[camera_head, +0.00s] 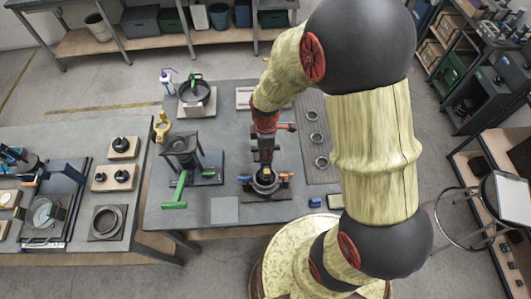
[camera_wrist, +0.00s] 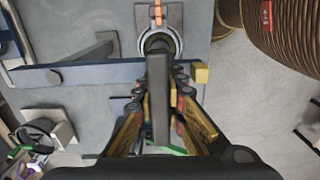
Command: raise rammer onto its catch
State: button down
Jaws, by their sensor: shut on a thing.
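My gripper (camera_wrist: 160,98) is shut on a dark upright bar, which I take to be the rammer (camera_wrist: 159,75); it runs between the two yellow-and-red fingers in the wrist view. In the head view my gripper (camera_head: 265,160) points down over a round ring-shaped holder (camera_head: 265,184) on the table. The ring (camera_wrist: 158,31) also shows beyond the rammer's far end in the wrist view. A blue bar (camera_wrist: 95,73) with a yellow end block (camera_wrist: 201,73) crosses beside the rammer. I cannot make out the catch or whether the rammer's lower end touches the ring.
A dark stand with a green lever (camera_head: 177,192) is left of my gripper. A round pan (camera_head: 195,90) on a block is behind it. A dark panel with several rings (camera_head: 316,138) lies to the right. A grey plate (camera_head: 224,210) lies near the table's front edge.

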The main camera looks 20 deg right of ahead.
dwell(0.4)
notch_tip(320, 180, up, 8)
jog(key=p, duration=0.4)
jog(key=shift+w+r, duration=0.1)
jog(key=shift+r, duration=0.05)
jog(key=shift+w+r, duration=0.15)
jog(key=shift+r, duration=0.1)
jog(key=c, duration=2.3)
grip_release()
jog(key=o, duration=0.5)
jog(key=shift+f, duration=0.1)
jog(key=shift+s, duration=0.2)
notch_tip(320, 180, up, 12)
